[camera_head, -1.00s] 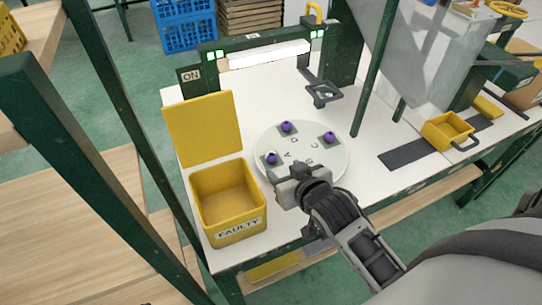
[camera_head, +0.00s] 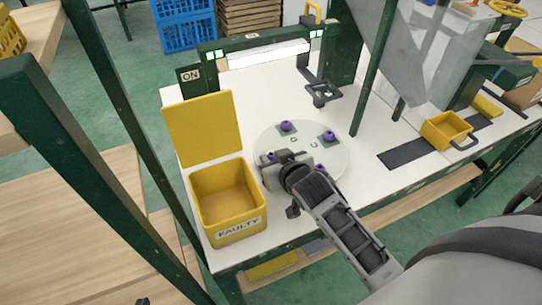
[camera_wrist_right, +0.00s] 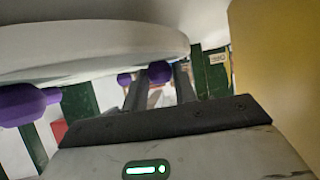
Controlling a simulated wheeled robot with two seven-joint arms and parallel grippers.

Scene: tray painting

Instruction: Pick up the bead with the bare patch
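One bead (camera_head: 285,126) is at the back, one (camera_head: 329,135) at the right and one (camera_head: 320,167) in front, beside my arm. The left bead (camera_head: 268,157) is partly hidden by my right gripper (camera_head: 284,158); its pale patch is not clear now. In the right wrist view my right gripper's fingers (camera_wrist_right: 160,85) are apart, with a purple bead (camera_wrist_right: 159,70) between or just beyond their tips. A dark tip at the bottom edge may be my left gripper (camera_head: 143,301).
A yellow open box (camera_head: 236,229) labelled FAULTY stands close left of the turntable (camera_head: 338,155), its lid raised. A black bracket (camera_head: 322,92) stands behind. A yellow tray (camera_head: 445,130) with a handle is at right. A green post (camera_head: 373,70) rises between.

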